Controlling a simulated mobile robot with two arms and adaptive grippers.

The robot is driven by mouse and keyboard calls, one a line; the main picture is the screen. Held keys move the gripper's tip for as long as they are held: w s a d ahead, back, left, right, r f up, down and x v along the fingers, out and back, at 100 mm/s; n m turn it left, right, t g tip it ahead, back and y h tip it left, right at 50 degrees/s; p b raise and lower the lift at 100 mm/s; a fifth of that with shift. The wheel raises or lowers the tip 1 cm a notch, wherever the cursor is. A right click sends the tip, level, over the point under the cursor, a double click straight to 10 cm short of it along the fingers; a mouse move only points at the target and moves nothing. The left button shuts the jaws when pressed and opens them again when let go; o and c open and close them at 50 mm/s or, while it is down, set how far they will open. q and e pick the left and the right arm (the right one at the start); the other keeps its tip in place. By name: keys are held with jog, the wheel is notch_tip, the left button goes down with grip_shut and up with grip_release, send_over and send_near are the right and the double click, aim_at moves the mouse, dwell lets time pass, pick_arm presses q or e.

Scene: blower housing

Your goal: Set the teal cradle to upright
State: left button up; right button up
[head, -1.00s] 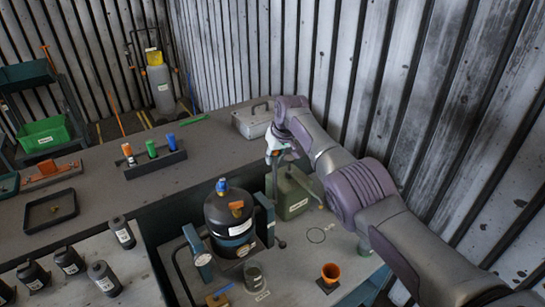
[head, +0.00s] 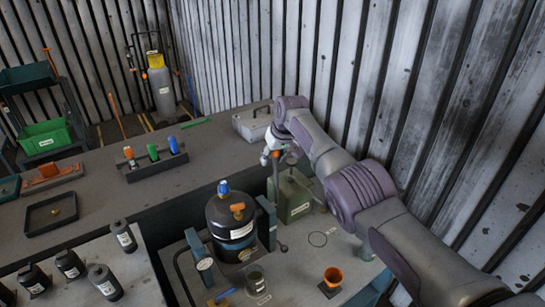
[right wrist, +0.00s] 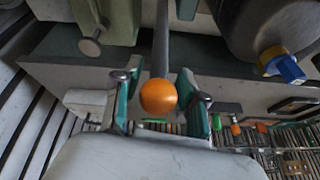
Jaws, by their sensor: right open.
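The teal cradle (head: 266,222) stands on the lower bench in the head view, its side posts flanking a black cylinder (head: 229,222) with a blue cap and an orange valve. The cylinder looks near upright; its exact tilt is hard to tell. A dark lever rod (head: 276,186) rises beside the cradle. In the right wrist view the rod ends in an orange ball knob (right wrist: 158,96). My right gripper (head: 272,157) is at the rod's top. Its open fingers (right wrist: 157,84) stand on either side of the knob, with gaps visible. My left gripper is out of view.
A green canister (head: 294,197) stands close to the rod, under my right arm. A grey case (head: 252,123) sits behind the gripper. The corrugated wall is close on the right.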

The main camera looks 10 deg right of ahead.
jog(key=shift+d, duration=0.1)
jog(key=v, duration=1.2)
